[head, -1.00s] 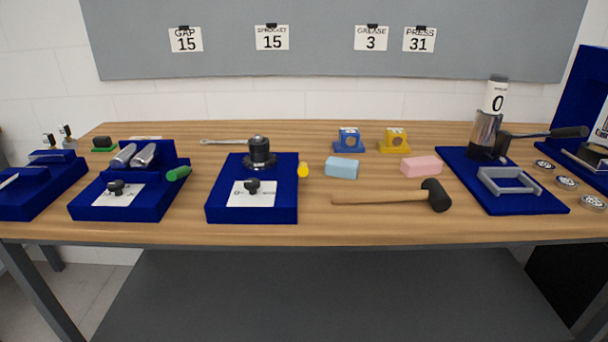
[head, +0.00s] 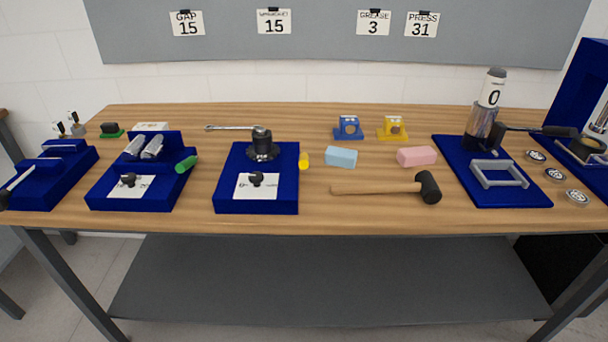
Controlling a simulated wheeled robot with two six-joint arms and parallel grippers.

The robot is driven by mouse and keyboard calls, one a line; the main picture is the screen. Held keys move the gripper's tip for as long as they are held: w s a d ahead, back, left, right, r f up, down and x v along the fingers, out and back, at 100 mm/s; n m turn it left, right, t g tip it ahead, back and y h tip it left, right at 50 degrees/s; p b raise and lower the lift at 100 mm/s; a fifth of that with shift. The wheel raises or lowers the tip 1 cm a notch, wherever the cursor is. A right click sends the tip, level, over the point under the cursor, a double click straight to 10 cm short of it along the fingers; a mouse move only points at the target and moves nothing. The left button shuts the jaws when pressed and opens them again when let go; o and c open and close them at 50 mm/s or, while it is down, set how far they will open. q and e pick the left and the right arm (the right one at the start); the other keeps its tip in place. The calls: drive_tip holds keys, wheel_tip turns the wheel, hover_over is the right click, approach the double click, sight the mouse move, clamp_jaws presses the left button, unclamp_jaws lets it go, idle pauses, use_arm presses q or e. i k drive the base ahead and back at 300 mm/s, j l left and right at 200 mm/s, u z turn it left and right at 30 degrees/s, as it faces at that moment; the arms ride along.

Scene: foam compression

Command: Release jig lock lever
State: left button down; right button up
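Neither of my grippers is in view. I cannot tell for certain which part is the jig lock lever. The far-left blue jig (head: 58,180) carries a light metal bar (head: 20,179) that slants down to a dark end at the left picture edge. A second blue jig (head: 102,180) holds two grey cylinders (head: 142,148) and a black knob (head: 128,179) on a white card. A third blue jig (head: 228,172) holds a black round part (head: 262,148) and another black knob (head: 257,179).
A mallet (head: 395,188), light blue block (head: 341,157) and pink block (head: 417,156) lie mid-table (head: 330,215). A wrench (head: 232,128), blue bracket (head: 348,128) and yellow bracket (head: 393,129) are behind. A grey frame (head: 498,174) sits on the press's blue base. The front edge is mostly clear.

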sight(303, 158)
drive_tip(key=i+l+u, duration=0.15)
drive_tip(key=l+u, duration=0.2)
drive_tip(key=l, duration=1.1)
drive_tip(key=l+u, duration=0.4)
drive_tip(key=l, duration=1.1)
